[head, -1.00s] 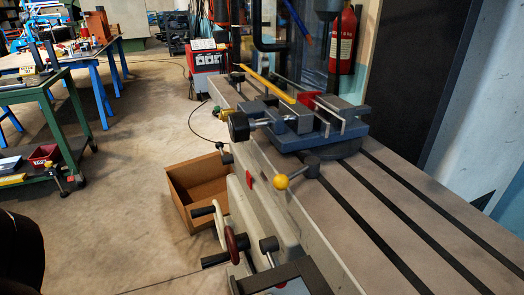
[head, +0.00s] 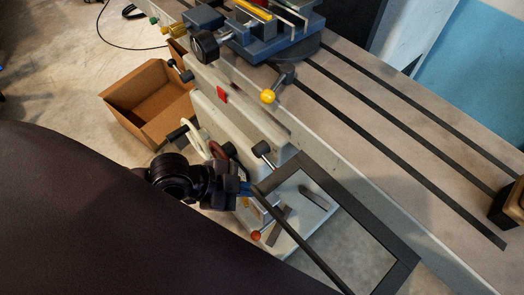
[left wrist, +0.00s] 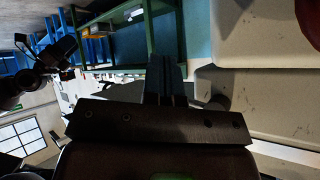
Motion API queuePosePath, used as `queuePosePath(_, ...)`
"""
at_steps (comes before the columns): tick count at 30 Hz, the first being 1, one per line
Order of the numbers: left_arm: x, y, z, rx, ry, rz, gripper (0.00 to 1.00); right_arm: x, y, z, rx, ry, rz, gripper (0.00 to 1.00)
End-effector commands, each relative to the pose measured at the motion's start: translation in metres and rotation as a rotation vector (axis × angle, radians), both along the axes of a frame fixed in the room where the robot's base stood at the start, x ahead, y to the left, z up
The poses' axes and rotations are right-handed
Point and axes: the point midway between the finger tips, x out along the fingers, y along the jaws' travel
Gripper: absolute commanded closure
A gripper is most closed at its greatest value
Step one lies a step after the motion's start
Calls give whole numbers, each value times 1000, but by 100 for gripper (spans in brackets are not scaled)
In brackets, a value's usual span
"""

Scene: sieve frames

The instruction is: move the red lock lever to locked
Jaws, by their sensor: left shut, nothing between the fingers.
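A small lever with a red round knob (head: 256,236) stands over a pale plate (head: 318,214) inside a dark frame, low in the head view; I take it for the red lock lever. Which setting it is in cannot be told. My left gripper (head: 246,188) is black with bluish fingertips. It is shut and empty, at the frame's left corner, above the red knob in the picture and seemingly apart from it. In the left wrist view its fingers (left wrist: 166,82) lie together, with no lever clearly visible. My right gripper is not in view.
A handwheel (head: 194,138) and a black-gripped handle (head: 264,149) stick out close to the left gripper. A yellow-knobbed lever (head: 268,96), a red tab (head: 222,95) and a blue vise (head: 268,45) are farther back. A cardboard box (head: 140,98) sits on the floor.

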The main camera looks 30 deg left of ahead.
Motion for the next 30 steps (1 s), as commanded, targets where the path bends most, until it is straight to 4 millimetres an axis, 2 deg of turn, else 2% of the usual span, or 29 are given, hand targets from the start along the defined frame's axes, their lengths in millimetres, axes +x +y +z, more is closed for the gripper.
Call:
queuePosePath(1, 7, -2, 20, 21, -46, -95, 100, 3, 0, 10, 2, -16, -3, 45)
queuePosePath(5, 12, -4, 49, 65, -111, -313, 100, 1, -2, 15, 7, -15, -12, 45)
queuePosePath(9, 17, 4, 81, 122, -168, -514, 100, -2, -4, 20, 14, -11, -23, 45)
queuePosePath(15, 24, 24, 121, 191, -216, -704, 100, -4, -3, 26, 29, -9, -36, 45)
queuePosePath(18, 26, 31, 134, 211, -228, -754, 100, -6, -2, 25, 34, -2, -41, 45)
queuePosePath(24, 28, 36, 142, 221, -235, -791, 100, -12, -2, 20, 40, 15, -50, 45)
queuePosePath(30, 29, 22, 128, 217, -234, -792, 100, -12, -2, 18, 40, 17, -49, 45)
